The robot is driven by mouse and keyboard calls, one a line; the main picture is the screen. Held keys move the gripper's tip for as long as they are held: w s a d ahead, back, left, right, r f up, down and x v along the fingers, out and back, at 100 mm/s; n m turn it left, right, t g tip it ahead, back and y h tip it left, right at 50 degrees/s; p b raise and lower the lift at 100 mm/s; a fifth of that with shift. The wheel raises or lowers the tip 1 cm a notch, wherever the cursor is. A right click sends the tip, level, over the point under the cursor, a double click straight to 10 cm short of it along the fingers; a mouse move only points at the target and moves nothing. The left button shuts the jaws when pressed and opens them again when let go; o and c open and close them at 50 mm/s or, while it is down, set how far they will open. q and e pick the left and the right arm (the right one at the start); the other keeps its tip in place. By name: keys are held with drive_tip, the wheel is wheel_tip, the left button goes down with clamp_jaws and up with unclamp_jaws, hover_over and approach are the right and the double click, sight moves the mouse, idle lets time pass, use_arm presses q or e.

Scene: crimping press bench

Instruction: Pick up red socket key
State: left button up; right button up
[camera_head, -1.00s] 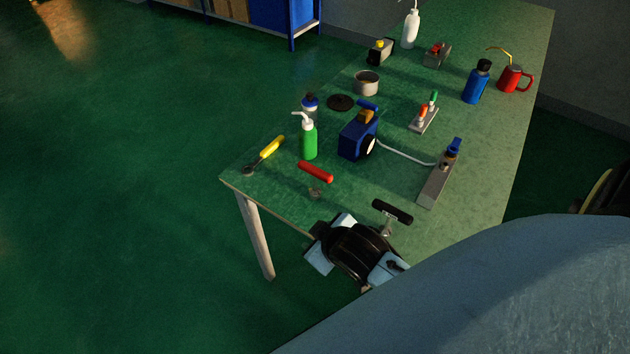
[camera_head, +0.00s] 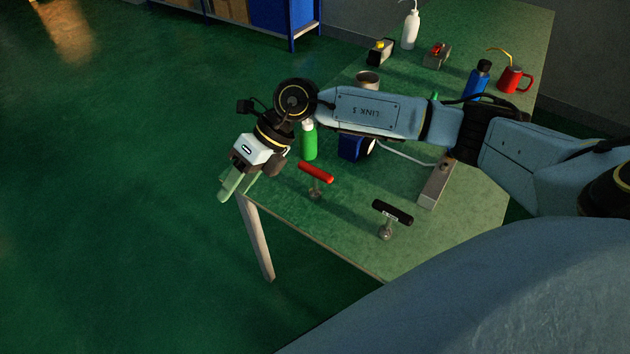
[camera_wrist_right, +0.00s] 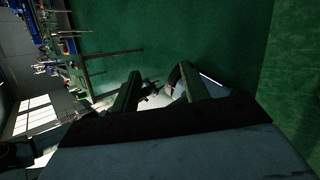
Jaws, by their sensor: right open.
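The red socket key (camera_head: 316,172) stands near the front left edge of the bench, its red crossbar handle above a grey metal shank and socket. A similar key with a black handle (camera_head: 392,211) stands to its right, nearer the front edge. My right gripper (camera_head: 232,188) is open, left of the red key and by the bench's left corner, clear of the key. Its two fingers (camera_wrist_right: 155,90) show apart in the right wrist view, with no object held between them. I cannot make out the red key in that view. My left gripper is not in view.
My right arm crosses above the bench (camera_head: 340,240), hiding part of the blue press (camera_head: 352,148). A green bottle (camera_head: 309,140) stands behind the red key. A grey block (camera_head: 435,187) lies to the right. The bench between the two keys is clear.

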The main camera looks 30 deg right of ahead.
sight(316, 169)
drive_tip(key=w+d+h, duration=0.1)
drive_tip(key=d+h, duration=0.2)
drive_tip(key=d, duration=0.3)
drive_tip(key=w+d+h, duration=0.1)
drive_tip(key=d+h, duration=0.1)
drive_tip(key=d, duration=0.4)
drive_tip(key=d+h, duration=0.3)
drive_tip(key=d, duration=0.3)
drive_tip(key=shift+w+d+m+h, duration=0.3)
drive_tip(key=shift+w, duration=0.1)
wheel_tip(316, 169, down, 7)
drive_tip(key=shift+f+b, duration=0.3)
drive_tip(key=shift+f, duration=2.65)
drive_tip(key=shift+c, duration=0.4)
clamp_jaws()
